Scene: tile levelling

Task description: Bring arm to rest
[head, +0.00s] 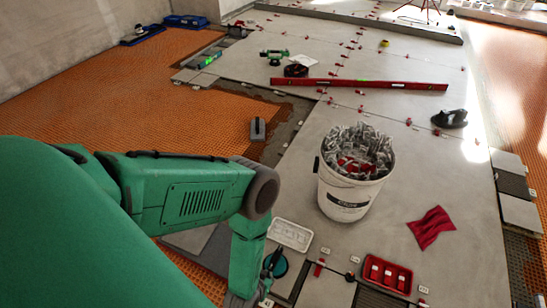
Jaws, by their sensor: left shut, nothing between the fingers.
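My green left arm (195,195) comes in from the left and bends down at a grey elbow joint. Its forearm hangs to the bottom edge, where my left gripper (245,299) shows only in part. The gripper is shut and empty, low over the tiles beside a dark, teal-edged round tool (275,263). The fingertips are mostly cut off by the frame. My right gripper is not in view.
A white bucket (345,200) full of clips stands right of the arm. A white tray (291,234), a red tray (387,274) and a red cloth (431,227) lie near it. A red level (358,84) lies farther back. Orange matting (110,95) covers the left floor.

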